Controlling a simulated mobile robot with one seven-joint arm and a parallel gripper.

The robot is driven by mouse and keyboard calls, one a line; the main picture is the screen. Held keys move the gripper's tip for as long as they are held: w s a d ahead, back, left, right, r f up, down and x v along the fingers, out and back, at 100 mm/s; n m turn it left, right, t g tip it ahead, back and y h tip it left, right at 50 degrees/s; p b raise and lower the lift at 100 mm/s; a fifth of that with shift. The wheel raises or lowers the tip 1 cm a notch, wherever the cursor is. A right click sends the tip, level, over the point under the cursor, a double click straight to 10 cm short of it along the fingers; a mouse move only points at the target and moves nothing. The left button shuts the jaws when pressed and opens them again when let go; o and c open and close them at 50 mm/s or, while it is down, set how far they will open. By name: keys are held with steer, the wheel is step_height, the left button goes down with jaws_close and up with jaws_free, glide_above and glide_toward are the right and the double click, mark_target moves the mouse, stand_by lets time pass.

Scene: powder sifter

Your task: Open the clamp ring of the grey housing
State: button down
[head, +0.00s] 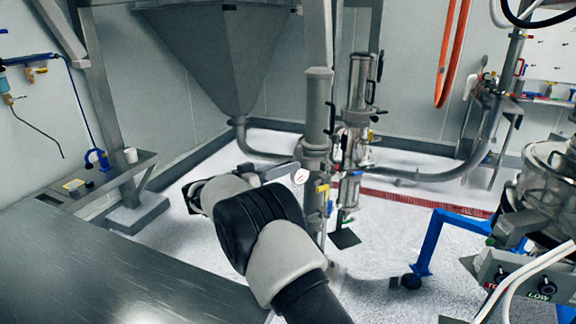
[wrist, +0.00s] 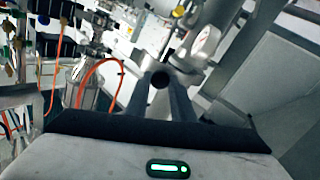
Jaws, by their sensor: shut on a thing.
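The grey housing (head: 318,100) is a tall upright cylinder in the middle of the head view. A band that looks like its clamp ring (head: 316,149) sits around its lower part, just above a round gauge (head: 300,176). My gripper (head: 270,170) reaches to the left side of this band, mostly hidden by my own wrist. In the wrist view my gripper's two fingers (wrist: 161,85) are closed around a small grey part with a dark round end (wrist: 159,79), likely the clamp's handle. I cannot tell whether the ring is loosened.
A metal filter unit (head: 358,85) stands close right of the housing. A large grey hopper (head: 225,45) hangs behind, with a curved pipe below it. A steel table (head: 120,265) fills the lower left. A blue frame (head: 440,235) stands at right. Orange hoses (wrist: 100,75) show in the wrist view.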

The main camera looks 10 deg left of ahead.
steer(key=shift+w+a+r+m+g+h, duration=0.15)
steer(key=shift+a+r+m+g+h, duration=0.05)
steer(key=shift+a+m+g+h, duration=0.1)
steer(key=shift+r, duration=0.1)
stand_by(0.3)
steer(key=c, duration=1.5)
jaws_free()
steer(key=shift+a+f, duration=0.15)
steer(key=shift+f, duration=0.05)
steer(key=b+v, duration=0.1)
steer(key=v, duration=1.6)
steer(key=shift+a, duration=0.15)
